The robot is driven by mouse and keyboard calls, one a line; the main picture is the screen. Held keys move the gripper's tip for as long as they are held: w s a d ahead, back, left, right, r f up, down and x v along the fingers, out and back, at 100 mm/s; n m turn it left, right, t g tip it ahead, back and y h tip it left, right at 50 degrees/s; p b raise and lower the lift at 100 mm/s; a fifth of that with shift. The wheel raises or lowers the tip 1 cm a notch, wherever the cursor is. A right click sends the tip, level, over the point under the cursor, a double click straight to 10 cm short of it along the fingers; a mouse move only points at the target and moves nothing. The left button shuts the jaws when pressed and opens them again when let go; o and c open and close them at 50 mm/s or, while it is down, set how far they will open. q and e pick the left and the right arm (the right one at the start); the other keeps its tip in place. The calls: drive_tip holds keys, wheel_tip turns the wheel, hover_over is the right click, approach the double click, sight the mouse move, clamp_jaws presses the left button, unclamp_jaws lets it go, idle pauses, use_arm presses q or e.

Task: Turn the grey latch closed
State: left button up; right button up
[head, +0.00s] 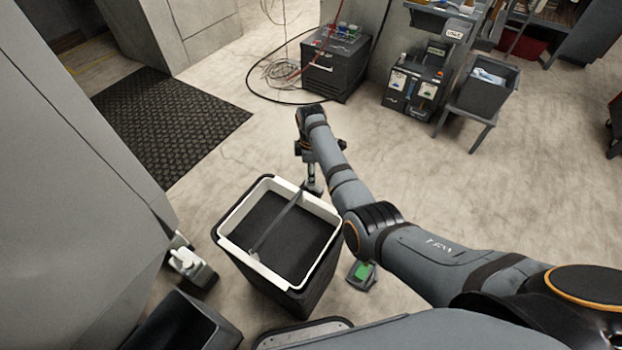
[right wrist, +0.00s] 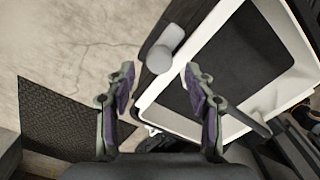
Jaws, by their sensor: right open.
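A dark bin with a white rim (head: 232,222) stands on the floor in the head view, and a grey bar (head: 276,228) lies diagonally across its opening. In the right wrist view the white rim (right wrist: 278,22) fills the right side. A grey rounded knob (right wrist: 166,43) stands at the bin's edge there, just beyond and between the fingertips; I take it as part of the grey latch, but cannot tell how it joins the bar. My left gripper is not in view.
A dark mat (head: 170,120) lies at the upper left beside a grey cabinet. A black box (head: 335,68) with cables stands behind, and a grey bin (head: 485,88) sits on a stand at the right. A small green-topped item (head: 362,271) lies right of the rimmed bin.

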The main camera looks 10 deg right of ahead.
wheel_tip(320, 180, down, 4)
drive_tip(key=shift+r+b, duration=0.2)
drive_tip(key=shift+b, duration=0.1)
clamp_jaws()
